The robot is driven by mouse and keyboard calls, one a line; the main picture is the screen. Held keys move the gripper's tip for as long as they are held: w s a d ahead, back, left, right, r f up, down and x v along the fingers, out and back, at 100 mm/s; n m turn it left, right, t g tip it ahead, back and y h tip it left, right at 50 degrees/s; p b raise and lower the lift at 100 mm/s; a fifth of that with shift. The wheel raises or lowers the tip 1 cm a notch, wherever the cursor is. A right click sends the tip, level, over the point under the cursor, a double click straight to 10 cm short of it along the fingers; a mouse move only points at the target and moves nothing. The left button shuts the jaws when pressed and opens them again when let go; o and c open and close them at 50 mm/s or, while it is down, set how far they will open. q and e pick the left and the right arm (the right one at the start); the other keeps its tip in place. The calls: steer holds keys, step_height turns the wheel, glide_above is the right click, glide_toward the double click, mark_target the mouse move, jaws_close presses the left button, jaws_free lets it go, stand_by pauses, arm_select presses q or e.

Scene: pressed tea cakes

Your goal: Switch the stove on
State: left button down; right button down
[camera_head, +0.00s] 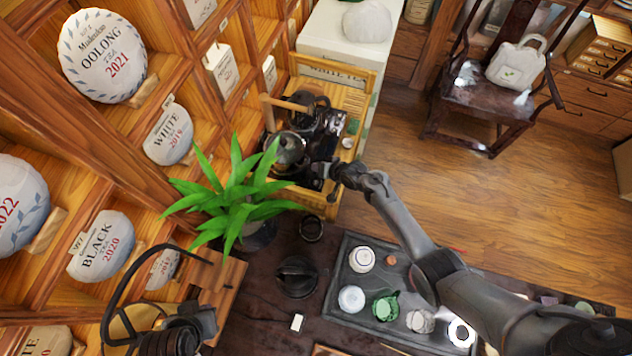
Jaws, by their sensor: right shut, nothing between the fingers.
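The stove (302,181) is a dark unit on a wooden stand, partly hidden by a kettle and plant leaves. A kettle (290,148) with a wooden handle appears to sit on it. My right gripper (322,170) is shut and empty beside the stove's right front side. Whether it touches the stove cannot be told. No knob or switch can be made out.
A green plant (232,200) stands close to the stove on the left. A dark tray (340,290) with several cups lies in front, under my right arm. A dark lidded pot (296,276) stands on the table. Shelves of tea cakes (103,55) line the left.

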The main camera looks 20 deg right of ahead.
steer(key=b, duration=0.6)
glide_above(319, 183)
step_height(319, 183, down, 7)
steer(key=shift+a+r, duration=0.1)
steer(key=shift+r, duration=0.05)
steer(key=shift+f+b, duration=1.05)
steer(key=shift+f, duration=0.15)
stand_by(0.8)
steer(key=shift+f+b, duration=0.25)
steer(key=shift+b, duration=0.05)
steer(key=shift+f, duration=0.25)
stand_by(0.6)
stand_by(0.4)
steer(key=shift+r+p, duration=0.6)
steer(key=shift+r, duration=0.1)
